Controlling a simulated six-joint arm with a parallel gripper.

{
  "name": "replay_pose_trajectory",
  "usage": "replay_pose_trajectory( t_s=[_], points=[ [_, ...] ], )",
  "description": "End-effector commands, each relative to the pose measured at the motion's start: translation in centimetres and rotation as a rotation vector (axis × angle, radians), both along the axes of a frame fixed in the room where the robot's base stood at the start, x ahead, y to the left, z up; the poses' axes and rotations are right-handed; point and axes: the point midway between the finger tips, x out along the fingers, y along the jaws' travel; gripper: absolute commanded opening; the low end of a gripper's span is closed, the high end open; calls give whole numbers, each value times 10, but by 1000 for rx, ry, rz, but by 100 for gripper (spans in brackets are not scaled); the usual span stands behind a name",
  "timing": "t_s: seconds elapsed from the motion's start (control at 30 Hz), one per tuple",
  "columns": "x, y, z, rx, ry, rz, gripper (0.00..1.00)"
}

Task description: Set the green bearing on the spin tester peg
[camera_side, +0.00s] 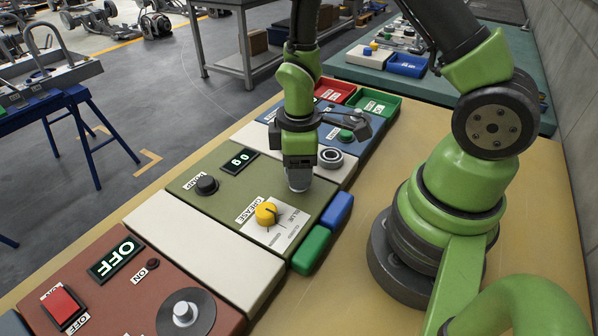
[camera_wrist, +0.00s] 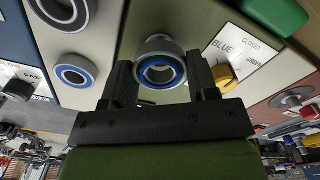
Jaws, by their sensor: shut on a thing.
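The bearing is between the fingertips, above the olive grease panel. A pale grey cylinder (camera_side: 299,180) stands directly under my gripper; whether the bearing touches it, I cannot tell. The spin tester is the red-brown panel (camera_side: 105,300) at lower left, with an OFF display. Its grey peg (camera_side: 185,312) stands on a dark disc and is bare. The disc also shows at the right of the wrist view (camera_wrist: 290,97).
The grease panel has a yellow knob (camera_side: 267,213), a black pump knob (camera_side: 207,185) and a display reading 60. Another bearing (camera_side: 330,157) lies on a pale strip. Green (camera_side: 312,250) and blue (camera_side: 338,210) blocks sit along the near edge. A pale blank panel (camera_side: 205,250) is clear.

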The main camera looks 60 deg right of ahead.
Motion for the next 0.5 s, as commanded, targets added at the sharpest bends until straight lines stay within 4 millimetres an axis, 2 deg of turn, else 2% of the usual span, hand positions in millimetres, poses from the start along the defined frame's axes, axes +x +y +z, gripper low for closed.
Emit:
replay_pose_trajectory(
  t_s=[0.3,0.5],
  points=[
    [1,0,53,0,-9,2,27],
    [3,-3,74,1,-4,0,27]
  ],
)
